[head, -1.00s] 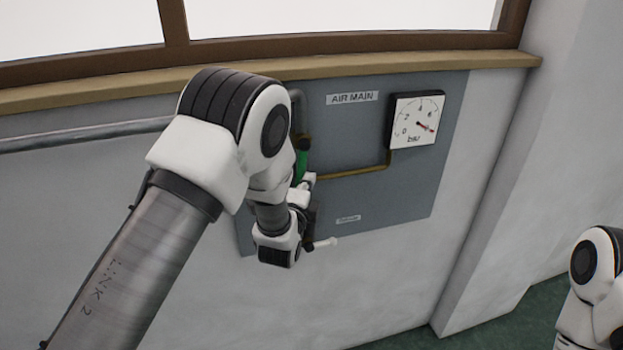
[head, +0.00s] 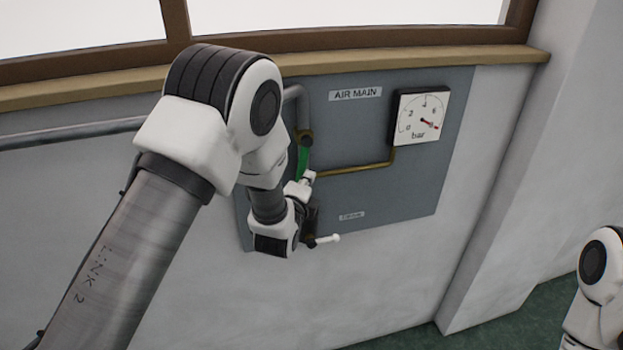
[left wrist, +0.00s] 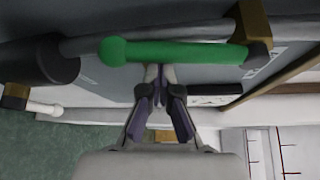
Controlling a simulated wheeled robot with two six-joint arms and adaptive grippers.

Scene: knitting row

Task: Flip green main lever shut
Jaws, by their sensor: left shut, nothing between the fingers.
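The green main lever (head: 302,160) hangs down from a brass valve body (head: 304,136) on the grey panel. In the left wrist view the lever (left wrist: 180,53) lies across the picture, its round knob end at the left and the brass valve at the right. My left gripper (head: 309,178) is shut and empty near the lever's lower end. In the left wrist view its fingertips (left wrist: 159,72) meet the lever's lower edge; whether they touch it I cannot tell. My right gripper is out of view; only part of that arm shows at the lower right.
A brass pipe (head: 355,169) runs between valve and gauge. A small white-handled lever (head: 328,239) sits below my left gripper. A wooden sill (head: 400,60) runs above.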

